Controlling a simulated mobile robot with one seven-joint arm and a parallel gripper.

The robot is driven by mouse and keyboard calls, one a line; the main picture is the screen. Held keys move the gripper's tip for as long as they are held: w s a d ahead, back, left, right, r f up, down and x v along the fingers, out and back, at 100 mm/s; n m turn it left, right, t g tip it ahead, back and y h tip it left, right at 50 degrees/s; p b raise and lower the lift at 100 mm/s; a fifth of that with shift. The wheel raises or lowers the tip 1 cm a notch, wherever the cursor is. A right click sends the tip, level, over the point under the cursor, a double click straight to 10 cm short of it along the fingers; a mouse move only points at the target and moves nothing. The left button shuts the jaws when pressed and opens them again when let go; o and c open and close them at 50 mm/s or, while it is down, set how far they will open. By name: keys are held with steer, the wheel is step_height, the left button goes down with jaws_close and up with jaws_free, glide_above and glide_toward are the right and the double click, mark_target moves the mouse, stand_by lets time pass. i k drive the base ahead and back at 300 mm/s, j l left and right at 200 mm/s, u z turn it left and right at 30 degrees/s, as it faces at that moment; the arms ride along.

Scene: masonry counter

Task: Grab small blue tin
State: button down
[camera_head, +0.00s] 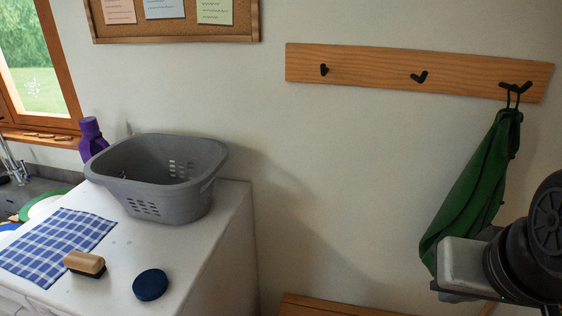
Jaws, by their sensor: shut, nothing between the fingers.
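The small blue tin (150,285) is a low, round, dark blue tin. It lies flat near the front right of the white counter top, to the right of a wooden-backed brush, with a gap between them. My gripper (460,270) is at the lower right of the picture, a grey block on black round arm parts. It is shut and empty, far to the right of the tin and clear of the counter. Its fingertips are hard to make out.
The brush (85,264) lies beside a blue checked cloth (58,246). A grey basket (160,174) stands behind the tin, with a purple bottle (91,138) at its left. A green cloth (475,190) hangs from a hook rail (450,75) behind my gripper.

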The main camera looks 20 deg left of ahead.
mark_target(150, 285)
steer(key=u, duration=2.1)
steer(key=i+j+u, duration=0.35)
steer(key=k+l, duration=0.05)
steer(key=l, duration=0.05)
